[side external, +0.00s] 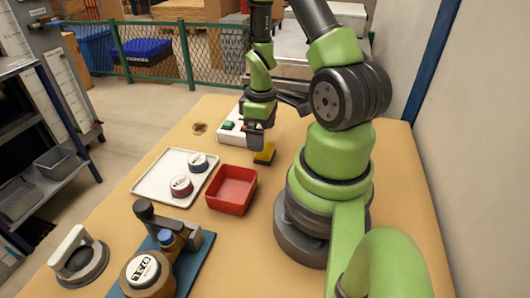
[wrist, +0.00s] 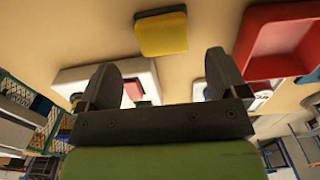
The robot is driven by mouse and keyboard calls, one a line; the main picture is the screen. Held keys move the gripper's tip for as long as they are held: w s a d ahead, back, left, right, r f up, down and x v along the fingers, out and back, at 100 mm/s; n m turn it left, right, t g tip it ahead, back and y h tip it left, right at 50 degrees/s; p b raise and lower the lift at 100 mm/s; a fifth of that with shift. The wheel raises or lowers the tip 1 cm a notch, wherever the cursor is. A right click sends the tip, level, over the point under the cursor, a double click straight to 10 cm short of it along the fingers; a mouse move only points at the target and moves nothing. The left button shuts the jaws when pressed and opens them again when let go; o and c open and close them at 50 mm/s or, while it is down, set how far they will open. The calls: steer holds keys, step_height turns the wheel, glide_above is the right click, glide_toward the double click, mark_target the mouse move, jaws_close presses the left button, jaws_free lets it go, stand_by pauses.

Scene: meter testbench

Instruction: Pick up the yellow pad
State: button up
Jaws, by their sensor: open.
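The yellow pad (side external: 264,154) lies on the wooden table, to the right of a white box and behind the red tray. It has a dark layer along its edge. My gripper (side external: 256,142) is just above and beside the pad in the side view. In the wrist view the pad (wrist: 161,33) lies beyond the open fingers of my gripper (wrist: 170,78), with bare table around it. Nothing is between the fingers. Whether a finger touches the pad cannot be told.
The red tray (side external: 232,188) stands nearby and looks empty. A white tray (side external: 153,183) holds two round meters. A white box with a green button (side external: 228,126) is behind my gripper. A blue-based clamp fixture (side external: 185,262) and a handled ring (side external: 77,250) are at the front.

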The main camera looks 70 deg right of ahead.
mark_target(265, 153)
steer(key=f, duration=0.2)
steer(key=s+f, duration=0.1)
steer(key=shift+a+f, duration=0.25)
steer(key=shift+a, duration=0.05)
steer(key=shift+f, duration=0.7)
steer(key=c, duration=1)
